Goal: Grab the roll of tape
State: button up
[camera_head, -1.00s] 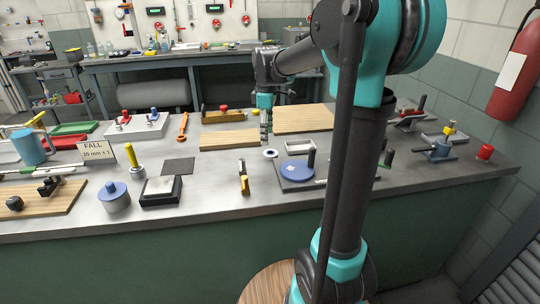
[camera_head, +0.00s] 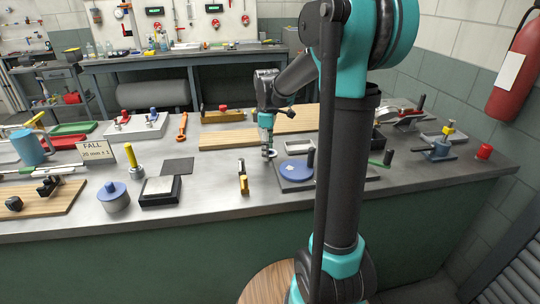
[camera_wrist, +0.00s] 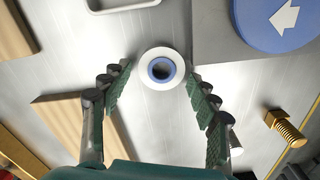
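The roll of tape is a white ring with a blue inner core (camera_wrist: 161,66), lying flat on the metal bench. In the wrist view it sits between the tips of my gripper (camera_wrist: 159,74), slightly beyond them. The green-padded fingers are spread apart on its left and right with a gap on each side. In the head view my gripper (camera_head: 268,150) points down at the tape, which is partly hidden by the fingers. I cannot tell the exact height of the fingertips above the bench.
A blue disc with a white arrow (camera_wrist: 278,20) on a grey plate lies right of the tape. A brass threaded bolt (camera_wrist: 287,131) is at the lower right. Wooden boards (camera_head: 228,137) lie behind and left.

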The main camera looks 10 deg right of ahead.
jog(key=c, duration=0.8)
